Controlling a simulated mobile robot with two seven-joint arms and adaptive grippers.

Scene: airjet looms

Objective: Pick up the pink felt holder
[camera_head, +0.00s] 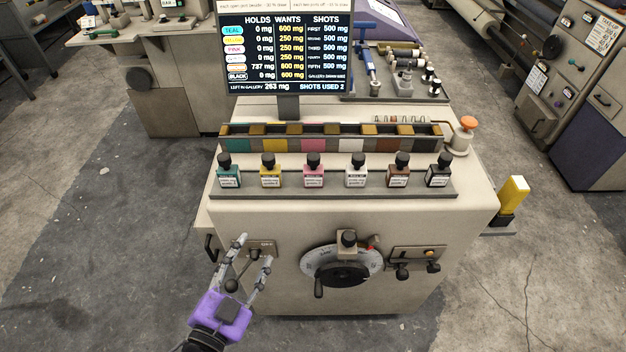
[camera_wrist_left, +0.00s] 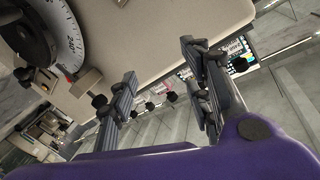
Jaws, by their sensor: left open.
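The pink felt holder (camera_head: 313,172) is a small bottle-like piece with a black knob on top and a white label. It stands upright in a row on the front ledge of the cream machine, between the yellow holder (camera_head: 271,173) and the white holder (camera_head: 356,173). My left gripper (camera_head: 256,251) is open and empty, low in front of the machine, left of the dial and well below and apart from the pink holder. In the left wrist view its spread fingers (camera_wrist_left: 160,64) partly cover several small labelled pieces. My right gripper is not in view.
A teal holder (camera_head: 229,173), brown holder (camera_head: 398,173) and black holder (camera_head: 439,173) share the ledge (camera_head: 335,192). A divided coloured trough (camera_head: 330,143) and a screen (camera_head: 286,45) stand behind. A dial (camera_head: 342,265) with knobs sticks out of the front. Grey floor is free at left.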

